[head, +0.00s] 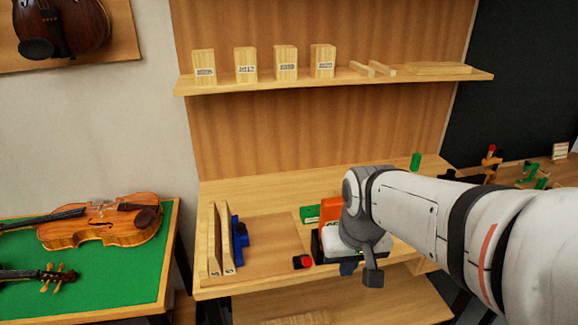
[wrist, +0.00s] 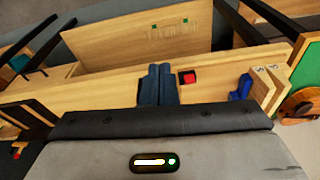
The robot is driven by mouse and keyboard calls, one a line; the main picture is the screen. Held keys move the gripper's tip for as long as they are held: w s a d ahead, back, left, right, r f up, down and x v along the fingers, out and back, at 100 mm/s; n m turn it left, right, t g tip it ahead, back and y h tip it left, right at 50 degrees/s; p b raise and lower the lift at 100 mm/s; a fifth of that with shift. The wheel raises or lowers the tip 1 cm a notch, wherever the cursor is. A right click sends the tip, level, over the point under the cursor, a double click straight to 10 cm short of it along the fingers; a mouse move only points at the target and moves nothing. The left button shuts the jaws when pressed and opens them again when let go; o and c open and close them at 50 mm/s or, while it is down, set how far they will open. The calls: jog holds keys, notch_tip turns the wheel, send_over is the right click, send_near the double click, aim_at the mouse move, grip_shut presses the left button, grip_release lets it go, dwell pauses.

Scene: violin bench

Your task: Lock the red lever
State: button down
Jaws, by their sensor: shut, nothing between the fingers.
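A small red piece on a black base (head: 303,262) sits at the front of the bench, left of my gripper. It looks like the red lever, but its position is too small to read. In the wrist view the red piece (wrist: 189,77) lies just right of the fingertips, apart from them. My gripper (head: 348,268) is low over the front of the bench, partly hidden by my wrist. In the wrist view its dark blue fingers (wrist: 160,70) are together, with nothing between them.
A blue clamp-like piece (head: 239,231) stands beside upright wooden boards (head: 214,240) at the left. A shelf (head: 350,80) hangs above. The bench's left middle is clear.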

notch_tip(320, 180, up, 5)
jog(key=n+p, duration=0.1)
jog(key=p, duration=0.5)
send_over(307, 258)
jog(key=w, duration=0.1)
jog(key=shift+g, duration=0.3)
jog(key=f, duration=0.3)
jog(key=w+f, duration=0.1)
jog(key=f, duration=0.2)
jog(key=f+p, duration=0.1)
jog(key=f, duration=0.2)
jog(key=shift+w+a+f, duration=0.2)
jog(key=shift+w, duration=0.1)
jog(key=s+f, duration=0.1)
jog(key=f+p, duration=0.1)
jog(key=shift+s+d+f, duration=0.15)
jog(key=shift+s+f, duration=0.2)
jog(key=shift+s, duration=0.05)
jog(key=shift+s+f, duration=0.2)
jog(key=shift+f, duration=0.2)
